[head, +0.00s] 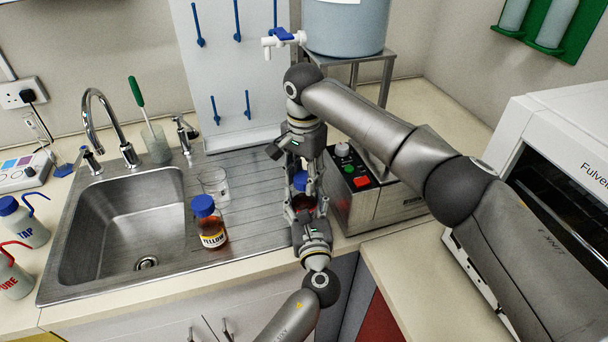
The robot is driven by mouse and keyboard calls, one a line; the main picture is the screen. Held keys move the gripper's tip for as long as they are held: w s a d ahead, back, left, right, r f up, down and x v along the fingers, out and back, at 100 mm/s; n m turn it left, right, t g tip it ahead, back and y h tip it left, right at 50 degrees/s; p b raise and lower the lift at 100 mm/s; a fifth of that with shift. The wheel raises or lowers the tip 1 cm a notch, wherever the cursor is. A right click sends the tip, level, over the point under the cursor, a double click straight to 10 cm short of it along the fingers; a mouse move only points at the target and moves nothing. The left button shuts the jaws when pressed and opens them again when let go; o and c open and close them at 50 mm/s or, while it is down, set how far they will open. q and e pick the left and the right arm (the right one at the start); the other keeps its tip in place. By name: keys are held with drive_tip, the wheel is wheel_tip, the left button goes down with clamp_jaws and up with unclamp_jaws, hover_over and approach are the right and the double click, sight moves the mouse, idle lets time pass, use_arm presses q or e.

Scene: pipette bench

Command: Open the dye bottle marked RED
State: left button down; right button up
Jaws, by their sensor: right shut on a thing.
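A bottle with dark red-brown contents (303,202) and a blue cap (300,180) is between my two grippers, at the right end of the drainboard. It looks upright; its label is hidden, so I cannot read RED on it. My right gripper (301,187) points down from above and is shut on the blue cap. My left gripper (306,206) comes up from the front, with its fingers on either side of the bottle's body. I cannot tell whether they press on it.
A YELLOW bottle (211,228) with a blue cap and a glass beaker (215,184) stand left of the grippers. The sink (84,246) is farther left. A grey device with a red button (385,214) is close on the right. The front drainboard is clear.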

drive_tip(key=n, duration=0.6)
drive_tip(key=shift+n, duration=0.4)
drive_tip(key=n, duration=1.9)
drive_tip(key=shift+n, duration=0.4)
drive_tip(key=n, duration=0.6)
drive_tip(key=shift+r+n, duration=0.1)
drive_tip(key=shift+n, duration=0.3)
drive_tip(key=n, duration=1.7)
drive_tip(key=shift+n, duration=0.3)
